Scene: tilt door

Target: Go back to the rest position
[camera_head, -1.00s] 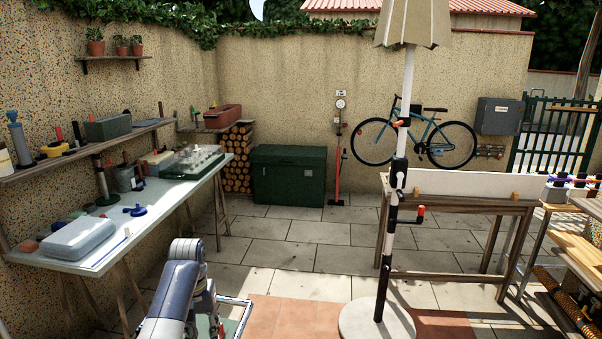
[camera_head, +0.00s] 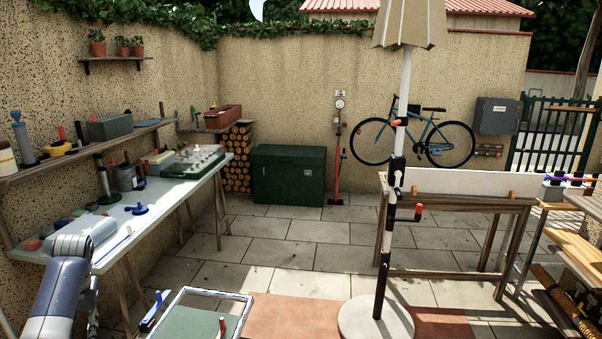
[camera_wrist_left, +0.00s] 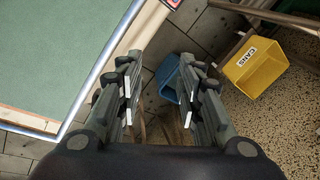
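My left arm (camera_head: 60,290) stands at the lower left of the head view, beside the workbench. Its gripper is outside that view. In the left wrist view my left gripper (camera_wrist_left: 160,72) is open and empty, with its two fingers apart. A flat green panel with a pale frame (camera_head: 195,325) lies at the bottom of the head view. It also fills the upper left of the wrist view (camera_wrist_left: 45,55), apart from the fingers. My right gripper is not in view.
The workbench (camera_head: 115,256) runs along the left wall. A parasol pole (camera_head: 385,250) on a round base (camera_head: 370,322) stands right of centre. The wrist view shows a blue bin (camera_wrist_left: 168,78) and a yellow bin (camera_wrist_left: 255,68) below. The middle paving is clear.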

